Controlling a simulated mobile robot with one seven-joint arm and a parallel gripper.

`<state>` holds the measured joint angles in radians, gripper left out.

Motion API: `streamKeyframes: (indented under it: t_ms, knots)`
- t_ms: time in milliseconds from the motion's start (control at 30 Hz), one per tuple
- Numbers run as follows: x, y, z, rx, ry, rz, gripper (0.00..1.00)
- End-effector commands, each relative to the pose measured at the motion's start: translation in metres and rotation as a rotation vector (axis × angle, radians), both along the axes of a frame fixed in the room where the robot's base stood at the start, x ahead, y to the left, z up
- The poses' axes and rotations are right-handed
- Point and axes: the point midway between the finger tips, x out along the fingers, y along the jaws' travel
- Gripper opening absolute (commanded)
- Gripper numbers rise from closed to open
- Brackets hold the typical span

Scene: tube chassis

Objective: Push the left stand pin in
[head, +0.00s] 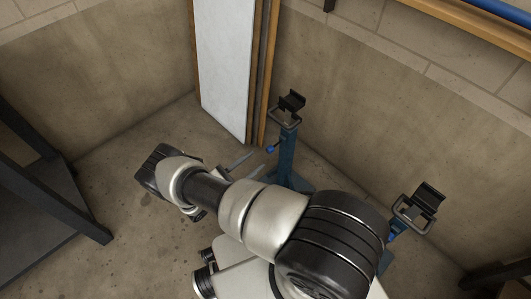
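The left stand (286,150) is a blue post with a black cradle and a metal loop handle on top. It stands upright near the wall corner. Its pin (270,149) has a blue end and sticks out to the left of the post, below the handle. My gripper (262,161) is just left of the post and below the pin in the picture. Its two grey fingers point toward the stand and look spread apart, with nothing seen between them. Part of the gripper and the stand's foot are hidden behind my arm. I cannot tell whether a finger touches the pin.
A second, similar stand (416,208) is at the right, partly hidden by my arm. A tall white panel with wooden edges (226,70) leans in the corner behind the left stand. A dark metal frame (50,185) is at the left. Concrete floor (110,185) between is clear.

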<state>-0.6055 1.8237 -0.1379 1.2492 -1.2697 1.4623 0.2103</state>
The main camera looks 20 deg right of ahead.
Motion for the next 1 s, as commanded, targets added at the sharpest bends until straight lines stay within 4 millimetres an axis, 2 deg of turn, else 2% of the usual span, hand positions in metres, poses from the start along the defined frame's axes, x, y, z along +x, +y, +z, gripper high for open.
streamKeyframes:
  t_ms: [100,333,500,767,1000]
  knots:
    - [0.008,-0.025,0.0,0.0,-0.001,-0.004,0.4]
    - [0.02,-0.055,0.0,0.0,-0.001,-0.002,0.4]
    - [0.023,-0.063,0.0,0.0,-0.001,0.0,0.4]
    - [0.023,-0.064,0.0,0.0,-0.001,0.0,0.4]
    - [0.023,-0.064,0.0,0.0,-0.001,0.0,0.0]
